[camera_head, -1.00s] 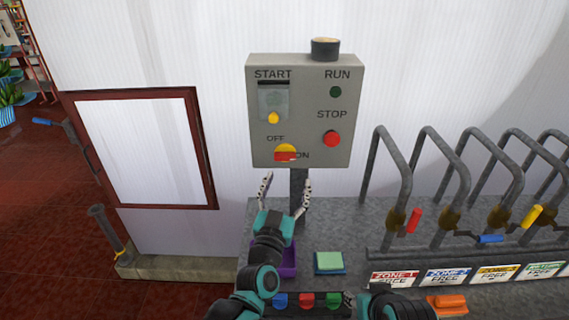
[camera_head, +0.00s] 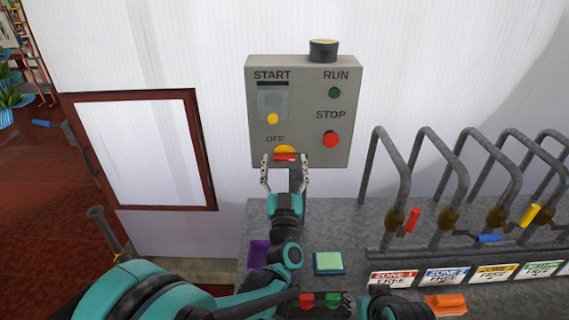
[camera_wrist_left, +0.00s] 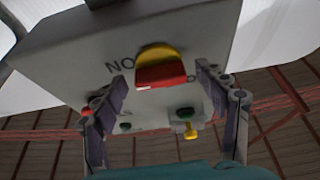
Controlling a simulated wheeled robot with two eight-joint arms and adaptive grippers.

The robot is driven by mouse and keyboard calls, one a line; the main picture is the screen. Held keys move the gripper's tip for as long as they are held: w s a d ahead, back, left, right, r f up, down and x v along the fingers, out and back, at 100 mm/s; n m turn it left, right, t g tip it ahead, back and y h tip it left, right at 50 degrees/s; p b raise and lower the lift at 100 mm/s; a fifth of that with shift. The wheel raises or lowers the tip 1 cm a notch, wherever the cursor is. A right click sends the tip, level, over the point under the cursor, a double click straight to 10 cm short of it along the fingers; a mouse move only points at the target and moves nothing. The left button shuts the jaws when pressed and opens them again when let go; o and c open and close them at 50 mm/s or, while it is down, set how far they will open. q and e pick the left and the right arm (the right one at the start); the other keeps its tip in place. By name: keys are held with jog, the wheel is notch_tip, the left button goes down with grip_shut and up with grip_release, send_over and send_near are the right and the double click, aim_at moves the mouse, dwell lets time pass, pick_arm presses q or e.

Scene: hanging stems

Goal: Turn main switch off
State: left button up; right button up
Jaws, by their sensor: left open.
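The main switch (camera_head: 285,150) is a yellow dial with a red handle, low on the grey control box (camera_head: 300,105). My left gripper (camera_head: 285,160) is open, with one finger on each side of the switch's lower part. In the left wrist view the switch (camera_wrist_left: 160,66) lies between and beyond the spread fingers of my left gripper (camera_wrist_left: 165,88). A gap shows on each side, and I see no clear contact. My right gripper is not in view.
The box also carries a red stop button (camera_head: 331,139), a green run light (camera_head: 334,92) and a covered start button (camera_head: 272,105). Grey bent pipes with coloured valve handles (camera_head: 412,220) stand to the right. A green-topped block (camera_head: 328,262) lies on the counter.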

pick_arm(q)
jog(key=shift+c, duration=0.3)
jog(key=c, duration=1.1)
